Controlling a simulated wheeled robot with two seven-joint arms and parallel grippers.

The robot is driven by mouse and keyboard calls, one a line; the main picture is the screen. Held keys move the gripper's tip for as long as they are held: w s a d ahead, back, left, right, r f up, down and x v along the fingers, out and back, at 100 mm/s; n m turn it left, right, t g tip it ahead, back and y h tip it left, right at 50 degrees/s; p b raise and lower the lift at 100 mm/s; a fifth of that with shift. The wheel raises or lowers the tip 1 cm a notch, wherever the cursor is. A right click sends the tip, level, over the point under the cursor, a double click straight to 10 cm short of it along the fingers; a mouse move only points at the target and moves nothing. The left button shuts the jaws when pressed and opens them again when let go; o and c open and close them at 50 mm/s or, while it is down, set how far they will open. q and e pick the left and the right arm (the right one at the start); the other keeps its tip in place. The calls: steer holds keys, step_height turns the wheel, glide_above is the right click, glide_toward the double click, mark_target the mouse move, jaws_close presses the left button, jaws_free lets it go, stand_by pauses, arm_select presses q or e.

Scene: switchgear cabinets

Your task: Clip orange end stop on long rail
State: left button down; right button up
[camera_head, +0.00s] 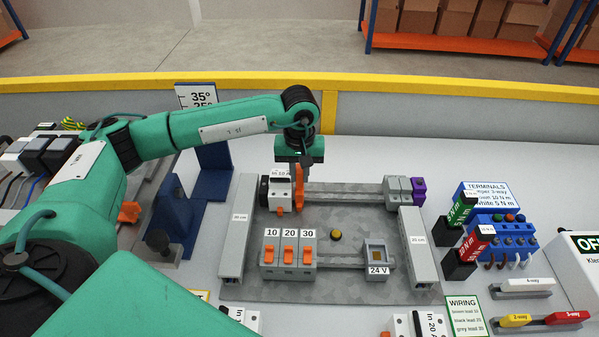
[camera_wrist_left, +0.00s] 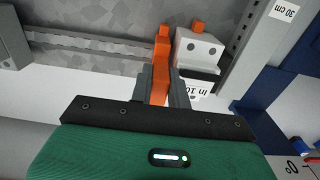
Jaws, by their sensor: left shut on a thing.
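My left gripper (camera_head: 300,166) points down over the far, long rail (camera_head: 345,188) and is shut on the orange end stop (camera_head: 299,189). In the left wrist view the end stop (camera_wrist_left: 161,58) sits between the two grey fingers (camera_wrist_left: 160,88). It is upright, close beside the white breaker (camera_head: 280,192) marked In 10 A, which also shows in the wrist view (camera_wrist_left: 196,52). The end stop's lower end is at the rail line; I cannot tell whether it touches the rail. My right gripper is not in view.
Grey and purple terminals (camera_head: 404,190) sit at the rail's right end. Grey ducts flank the plate, left (camera_head: 238,240) and right (camera_head: 418,248). A nearer rail carries breakers 10, 20, 30 (camera_head: 289,252) and a 24 V block (camera_head: 376,258). The long rail's middle is clear.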

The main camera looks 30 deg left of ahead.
arm_select(q)
steer(key=c, duration=1.5)
jaws_free()
steer(key=shift+s+f, duration=0.1)
steer(key=shift+f, duration=0.15)
steer(key=shift+o, duration=1.2)
steer(key=shift+d, duration=0.15)
steer(key=shift+f, duration=0.15)
steer(key=shift+a+r, duration=0.2)
steer(key=shift+a+r, duration=0.2)
steer(key=shift+r, duration=0.1)
steer(key=shift+d+r, duration=0.1)
steer(key=shift+r, duration=0.25)
steer(key=shift+d, duration=0.1)
